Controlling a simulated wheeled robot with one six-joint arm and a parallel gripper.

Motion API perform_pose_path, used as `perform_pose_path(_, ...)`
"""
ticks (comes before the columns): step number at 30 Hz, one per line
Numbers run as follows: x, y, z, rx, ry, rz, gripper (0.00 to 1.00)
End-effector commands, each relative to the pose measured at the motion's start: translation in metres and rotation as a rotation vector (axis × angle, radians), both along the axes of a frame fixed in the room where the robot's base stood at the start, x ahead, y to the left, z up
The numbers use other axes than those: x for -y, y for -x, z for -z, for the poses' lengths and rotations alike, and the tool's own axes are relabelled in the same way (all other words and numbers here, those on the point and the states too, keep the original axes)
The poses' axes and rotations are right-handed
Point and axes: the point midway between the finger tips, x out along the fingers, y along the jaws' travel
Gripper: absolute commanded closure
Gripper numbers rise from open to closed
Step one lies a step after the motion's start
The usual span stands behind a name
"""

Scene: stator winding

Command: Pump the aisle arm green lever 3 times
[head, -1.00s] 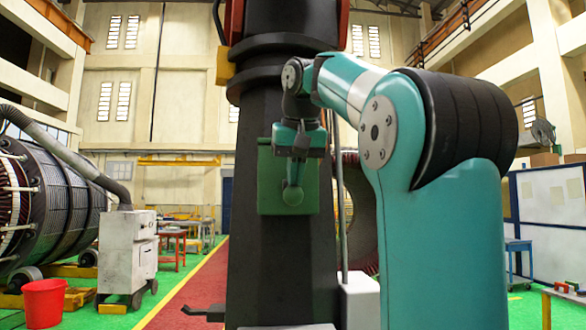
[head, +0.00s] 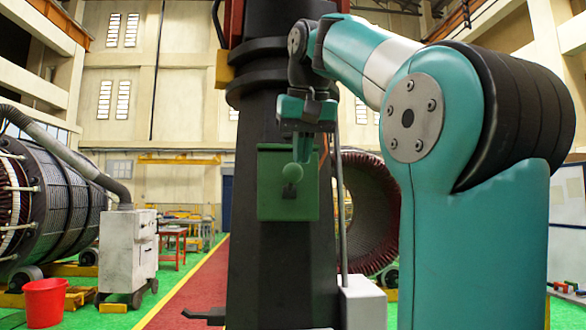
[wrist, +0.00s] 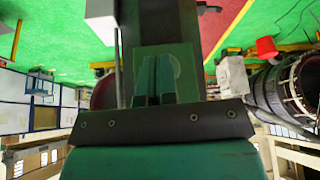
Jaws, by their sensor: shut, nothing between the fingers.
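A green box (head: 270,205) is fixed to the front of the dark column. Its green lever shows as a round knob (head: 291,173) at mid-height of the box face, with a dark pivot just below it. My gripper (head: 302,154) points down with its fingers together, its tips at the upper right of the knob. They overlap the knob in the picture; I cannot tell whether they touch. In the wrist view the shut fingers (wrist: 156,72) lie in front of the green box (wrist: 184,50) and hide most of the lever.
The dark column (head: 270,275) fills the middle. A stator ring (head: 375,215) stands behind it to the right. At left are a white cabinet (head: 125,250), a red bucket (head: 45,300) and a large stator (head: 60,215). A red aisle (head: 195,285) runs along the column's left.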

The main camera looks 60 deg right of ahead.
Motion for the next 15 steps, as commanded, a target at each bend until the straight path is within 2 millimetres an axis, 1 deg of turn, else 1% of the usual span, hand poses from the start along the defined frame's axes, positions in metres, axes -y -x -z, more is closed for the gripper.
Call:
perform_pose_path(1, -0.003, 0.003, -0.012, 0.003, 0.001, -0.003, 1.00)
perform_pose_path(6, -0.013, 0.014, -0.042, 0.003, 0.002, -0.001, 1.00)
perform_pose_path(10, -0.019, 0.021, -0.058, 0.000, 0.000, -0.002, 1.00)
perform_pose_path(15, -0.022, 0.025, -0.067, -0.002, -0.001, -0.001, 1.00)
